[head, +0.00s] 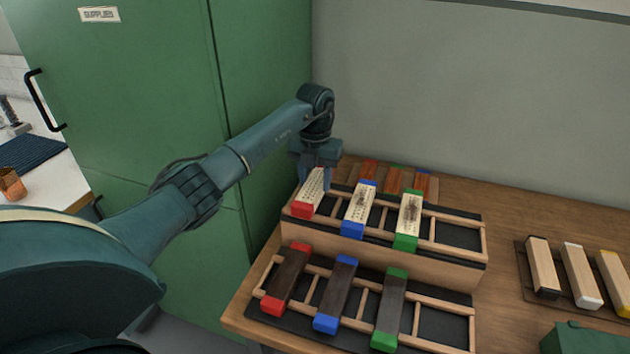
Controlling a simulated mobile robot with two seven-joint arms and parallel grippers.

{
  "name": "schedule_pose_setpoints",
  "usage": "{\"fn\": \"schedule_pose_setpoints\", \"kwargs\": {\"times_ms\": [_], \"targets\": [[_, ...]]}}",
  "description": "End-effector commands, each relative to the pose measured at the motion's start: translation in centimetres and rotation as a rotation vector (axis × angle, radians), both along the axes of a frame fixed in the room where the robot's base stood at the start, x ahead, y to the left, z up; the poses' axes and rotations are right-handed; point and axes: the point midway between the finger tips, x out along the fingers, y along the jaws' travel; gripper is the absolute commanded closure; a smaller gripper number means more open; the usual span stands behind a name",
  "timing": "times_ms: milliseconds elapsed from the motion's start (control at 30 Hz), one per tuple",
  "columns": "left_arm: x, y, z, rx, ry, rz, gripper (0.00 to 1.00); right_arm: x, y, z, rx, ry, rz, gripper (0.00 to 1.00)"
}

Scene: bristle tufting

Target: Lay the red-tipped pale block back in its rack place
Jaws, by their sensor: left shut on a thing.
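The red-tipped pale block (313,191) is at the left end of the raised wooden rack (457,253). Its near red end shows clearly; its far end is hidden by my gripper. My left gripper (314,177) is above that far end and shut on the block. The block lies along the same slant as its neighbours, and I cannot tell whether it rests fully on the rack. To its right on the same rack lie a blue-tipped pale block (359,209) and a green-tipped pale block (408,220). My right gripper is not in view.
A lower front rack (454,328) holds dark blocks with red, blue and green tips. More brown tipped blocks (393,180) lie behind. A green cabinet (140,90) stands left.

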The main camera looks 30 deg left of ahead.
Motion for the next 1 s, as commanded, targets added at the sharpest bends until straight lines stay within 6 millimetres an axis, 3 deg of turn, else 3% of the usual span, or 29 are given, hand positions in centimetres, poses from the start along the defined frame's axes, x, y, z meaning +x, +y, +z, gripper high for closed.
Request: {"fn": "schedule_pose_setpoints", "kwargs": {"times_ms": [100, 700, 733, 1000], "targets": [[0.0, 0.0, -1.1, -0.001, -0.001, 0.001, 0.85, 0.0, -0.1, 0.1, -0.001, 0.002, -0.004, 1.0], [0.0, 0.0, -2.4, 0.0, -0.002, 0.0, 0.85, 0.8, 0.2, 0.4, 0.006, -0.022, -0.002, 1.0], [0.0, 0.0, -2.3, 0.0, -0.001, 0.0, 0.56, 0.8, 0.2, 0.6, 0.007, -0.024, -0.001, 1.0], [0.0, 0.0, -2.3, 0.0, -0.001, 0.0, 0.37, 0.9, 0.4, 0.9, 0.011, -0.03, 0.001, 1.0]]}}
